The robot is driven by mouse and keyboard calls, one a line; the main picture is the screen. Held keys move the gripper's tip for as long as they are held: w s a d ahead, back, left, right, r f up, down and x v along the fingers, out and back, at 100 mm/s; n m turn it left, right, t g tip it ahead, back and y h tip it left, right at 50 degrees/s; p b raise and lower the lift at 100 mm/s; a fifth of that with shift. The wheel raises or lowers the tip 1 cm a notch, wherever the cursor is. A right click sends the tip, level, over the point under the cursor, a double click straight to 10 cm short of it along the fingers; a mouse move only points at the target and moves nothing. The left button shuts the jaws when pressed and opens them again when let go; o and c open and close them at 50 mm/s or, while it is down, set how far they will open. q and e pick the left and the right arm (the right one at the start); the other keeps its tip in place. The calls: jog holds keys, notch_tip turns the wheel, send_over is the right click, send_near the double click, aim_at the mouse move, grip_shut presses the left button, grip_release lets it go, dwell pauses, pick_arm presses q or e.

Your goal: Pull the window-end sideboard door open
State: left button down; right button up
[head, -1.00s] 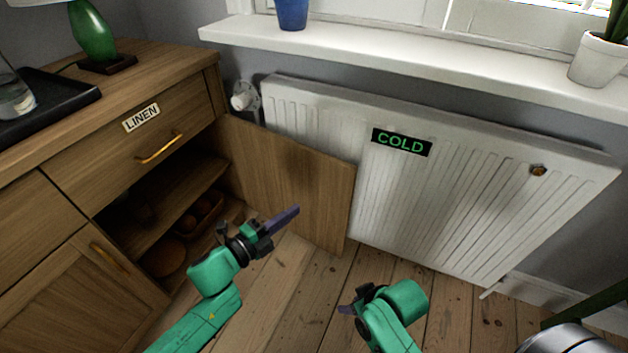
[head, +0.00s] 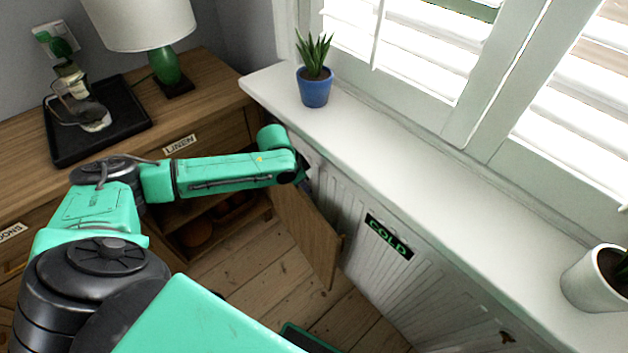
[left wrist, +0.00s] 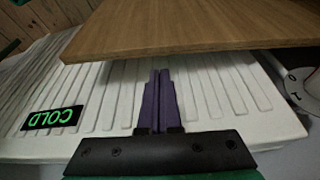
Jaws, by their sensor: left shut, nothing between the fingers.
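The wooden sideboard (head: 222,75) stands at the left, with a LINEN label on a drawer. Its window-end door (head: 305,235) stands open, swung out in front of the radiator, with low shelves showing inside. My left arm reaches across the sideboard front to the top of the door. My left gripper (head: 304,174) is mostly hidden by its own wrist there. In the left wrist view its purple fingers (left wrist: 160,100) are shut and empty, between the door panel (left wrist: 200,28) and the radiator. Whether they touch the door I cannot tell. My right gripper is not in view.
The white radiator (head: 440,270) with a COLD sign is close beside the door. The window sill (head: 400,150) above it holds a blue pot (head: 315,92) and a white pot (head: 592,282). A lamp (head: 140,20) and black tray (head: 125,122) stand on the sideboard.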

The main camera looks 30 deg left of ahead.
pick_arm(q)
jog(key=x, duration=0.6)
jog(key=shift+w+b, duration=0.2)
jog(key=shift+b, duration=0.25)
jog(key=shift+d, duration=0.2)
